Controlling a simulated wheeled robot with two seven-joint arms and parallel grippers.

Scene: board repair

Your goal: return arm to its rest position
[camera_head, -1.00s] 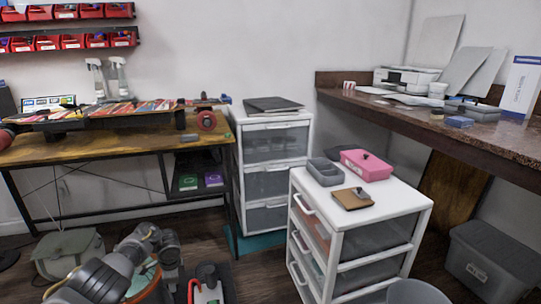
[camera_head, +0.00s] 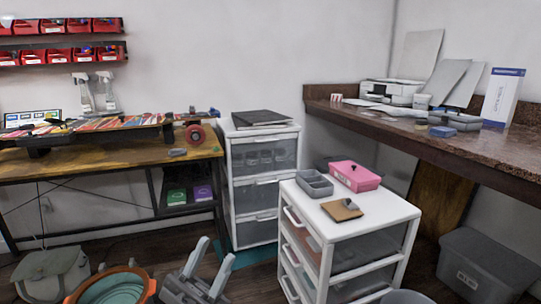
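My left gripper (camera_head: 215,253) shows at the bottom of the head view, left of the white drawer cart in front. Its two grey fingers point up and stand apart, with nothing visible between them. It hangs low in front of the dark floor, clear of the workbench. The rest of my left arm is mostly out of the picture. My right gripper is not in view.
A white drawer cart (camera_head: 373,228) with a pink box (camera_head: 354,177) and grey tray (camera_head: 314,184) stands right of the gripper. An orange-rimmed bowl (camera_head: 143,284) and a bag (camera_head: 52,272) are at lower left. A wooden workbench (camera_head: 110,157) stands behind.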

